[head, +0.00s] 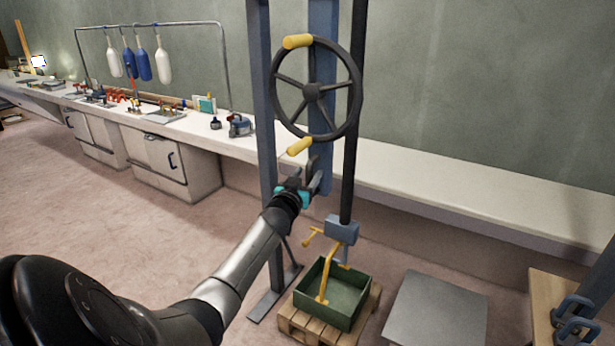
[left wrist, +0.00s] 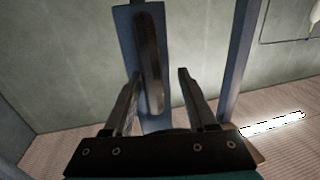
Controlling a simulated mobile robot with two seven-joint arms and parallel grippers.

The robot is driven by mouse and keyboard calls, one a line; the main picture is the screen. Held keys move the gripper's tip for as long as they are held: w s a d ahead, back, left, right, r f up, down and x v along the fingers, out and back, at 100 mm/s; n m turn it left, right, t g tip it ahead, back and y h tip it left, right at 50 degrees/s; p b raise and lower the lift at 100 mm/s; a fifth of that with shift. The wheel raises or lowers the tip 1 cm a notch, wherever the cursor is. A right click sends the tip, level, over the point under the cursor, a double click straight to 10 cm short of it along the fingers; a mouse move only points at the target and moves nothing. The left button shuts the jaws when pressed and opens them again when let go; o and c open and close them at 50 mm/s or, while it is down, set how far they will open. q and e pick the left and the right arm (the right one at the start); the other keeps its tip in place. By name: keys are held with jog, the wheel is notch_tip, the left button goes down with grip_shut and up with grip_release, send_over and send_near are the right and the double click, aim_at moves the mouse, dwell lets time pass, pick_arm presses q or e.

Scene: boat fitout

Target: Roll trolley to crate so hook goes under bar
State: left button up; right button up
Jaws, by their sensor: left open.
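A blue-grey block (head: 342,231), which looks like the trolley, sits low on a dark upright rail. A short grey piece hangs below it; I cannot make out the hook's shape. The green crate (head: 345,312) stands open on a wooden pallet (head: 305,325) below. Yellow bar work (head: 328,273) rises from the crate to beside the block; I cannot tell if hook and bar touch. A black handwheel (head: 352,112) with yellow grips is on the blue post. My left gripper (head: 314,178) is open below the wheel. In the left wrist view the wheel's rim (left wrist: 152,60) appears edge-on between the open fingers (left wrist: 158,88).
A long white bench (head: 440,185) runs along the wall, with tools and fenders at its left. A grey plate (head: 438,310) lies right of the crate. A wooden table (head: 545,300) with blue-grey loops is at far right. Floor at left is clear.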

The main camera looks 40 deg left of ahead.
pick_arm(q)
jog(key=shift+d, duration=0.1)
jog(key=shift+s+d, duration=0.25)
jog(key=shift+s, duration=0.1)
jog(key=p+v, duration=0.2)
jog(key=v, duration=1.2)
jog(key=shift+s+p, duration=0.2)
jog(key=shift+p, duration=0.15)
